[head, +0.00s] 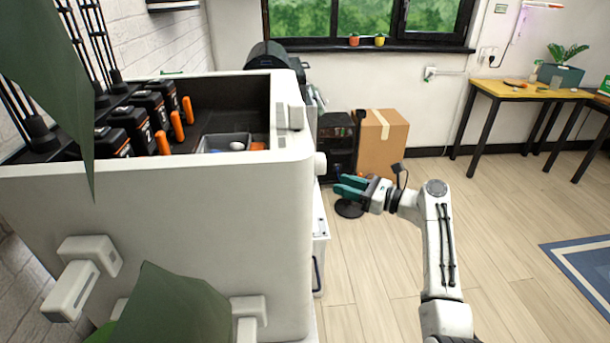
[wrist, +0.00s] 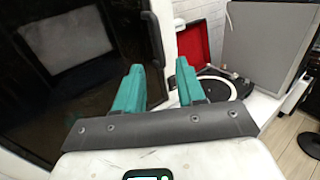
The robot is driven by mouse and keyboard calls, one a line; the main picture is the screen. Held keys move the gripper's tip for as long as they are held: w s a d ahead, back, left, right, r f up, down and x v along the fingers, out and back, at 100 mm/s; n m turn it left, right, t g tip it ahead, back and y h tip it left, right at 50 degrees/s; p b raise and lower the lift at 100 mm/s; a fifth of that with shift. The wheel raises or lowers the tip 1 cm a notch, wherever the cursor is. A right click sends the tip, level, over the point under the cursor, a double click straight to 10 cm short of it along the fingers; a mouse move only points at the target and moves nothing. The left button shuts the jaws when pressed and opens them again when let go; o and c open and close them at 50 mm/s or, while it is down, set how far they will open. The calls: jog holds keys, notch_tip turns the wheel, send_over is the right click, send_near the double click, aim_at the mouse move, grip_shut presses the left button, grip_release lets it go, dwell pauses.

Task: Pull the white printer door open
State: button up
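A large white machine body (head: 200,215), which I take to be the printer, fills the left of the head view. Its front faces right, so the door is mostly hidden there. In the wrist view a dark glossy panel (wrist: 75,85) with a pale reflection fills the left; it looks like the door's window. A thin pale upright edge (wrist: 153,35) runs along its right side. My gripper (head: 343,187) is just right of the machine, teal fingers pointing left.
Tools and black batteries sit in the machine's top tray (head: 240,105). Beyond the fingers is a turntable (wrist: 235,85) with a red-lined case (wrist: 193,42). A cardboard box (head: 382,140) and a yellow-topped table (head: 520,92) stand behind. The wooden floor (head: 490,220) at right is free.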

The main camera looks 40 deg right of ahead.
jog(key=x, duration=0.9)
jog(key=shift+w, duration=0.3)
jog(key=shift+a, duration=0.15)
jog(key=shift+c, duration=0.4)
grip_shut()
